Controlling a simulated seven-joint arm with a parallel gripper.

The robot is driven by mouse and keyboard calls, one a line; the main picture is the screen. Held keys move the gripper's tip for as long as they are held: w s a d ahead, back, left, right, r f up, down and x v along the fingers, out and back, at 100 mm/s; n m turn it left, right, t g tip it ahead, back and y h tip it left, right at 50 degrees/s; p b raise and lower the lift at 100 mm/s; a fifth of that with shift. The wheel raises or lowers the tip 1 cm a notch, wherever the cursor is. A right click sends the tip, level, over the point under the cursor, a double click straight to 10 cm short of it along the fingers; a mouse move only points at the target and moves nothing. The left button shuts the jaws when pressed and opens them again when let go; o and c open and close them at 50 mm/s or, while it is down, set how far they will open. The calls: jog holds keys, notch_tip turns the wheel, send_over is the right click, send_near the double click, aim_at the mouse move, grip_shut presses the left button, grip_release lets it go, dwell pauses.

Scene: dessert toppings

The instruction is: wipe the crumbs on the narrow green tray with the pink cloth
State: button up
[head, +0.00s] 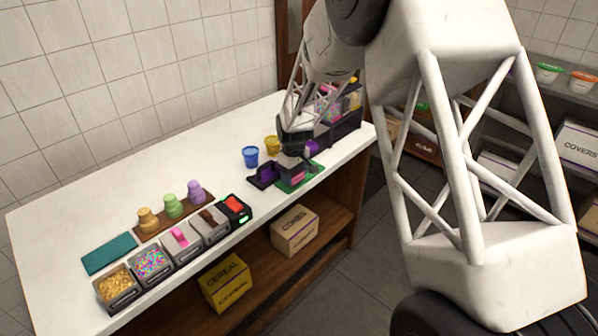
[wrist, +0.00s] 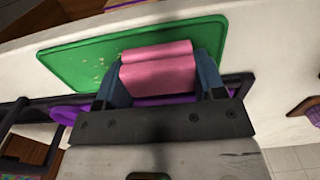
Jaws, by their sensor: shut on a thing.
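In the wrist view my gripper (wrist: 160,90) is shut on the folded pink cloth (wrist: 158,66), with one blue finger on each side of it. The cloth is over the green tray (wrist: 75,62), at its right part. I cannot tell whether the cloth touches the tray. Small pale crumbs (wrist: 97,66) lie on the tray left of the cloth. In the head view my gripper (head: 293,165) is over the green tray (head: 312,177) at the counter's front edge, and the pink cloth (head: 293,175) shows only partly.
A dark holder with purple (head: 262,175) stands just left of the tray. Blue (head: 250,157) and yellow (head: 272,145) cups stand behind. A dark rack (head: 345,125) is to the right. Topping bins (head: 152,262) and a teal mat (head: 109,254) lie left.

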aim_at(300, 170)
jog(key=shift+s+a+f, duration=0.15)
jog(key=shift+s+a, duration=0.25)
jog(key=shift+a, duration=0.05)
jog(key=shift+s+a+r, duration=0.2)
jog(key=shift+s+a, duration=0.15)
jog(key=shift+f, duration=0.1)
jog(key=shift+w+d, duration=0.25)
jog(key=shift+w+d+f, duration=0.15)
jog(key=shift+w+d, duration=0.4)
jog(key=shift+d, duration=0.1)
jog(key=shift+w+d, duration=0.2)
jog(key=shift+w, duration=0.05)
jog(key=shift+w+d, duration=0.25)
jog(key=shift+w, duration=0.05)
jog(key=shift+w+d+r, duration=0.2)
jog(key=shift+w+d, duration=0.35)
jog(key=shift+w+d+f, duration=0.25)
jog(key=shift+w+d, duration=0.5)
jog(key=shift+d, duration=0.05)
jog(key=shift+w+d+r, duration=0.2)
jog(key=shift+w+d, duration=0.35)
jog(key=shift+w+d+f, duration=0.2)
jog(key=shift+w+d, duration=0.05)
jog(key=shift+w+d+r, duration=0.1)
jog(key=shift+w+d, duration=0.15)
jog(key=shift+w, duration=0.05)
jog(key=r, duration=0.2)
jog(key=shift+w+d+r, duration=0.15)
jog(key=shift+d+r, duration=0.05)
jog(key=shift+r, duration=3)
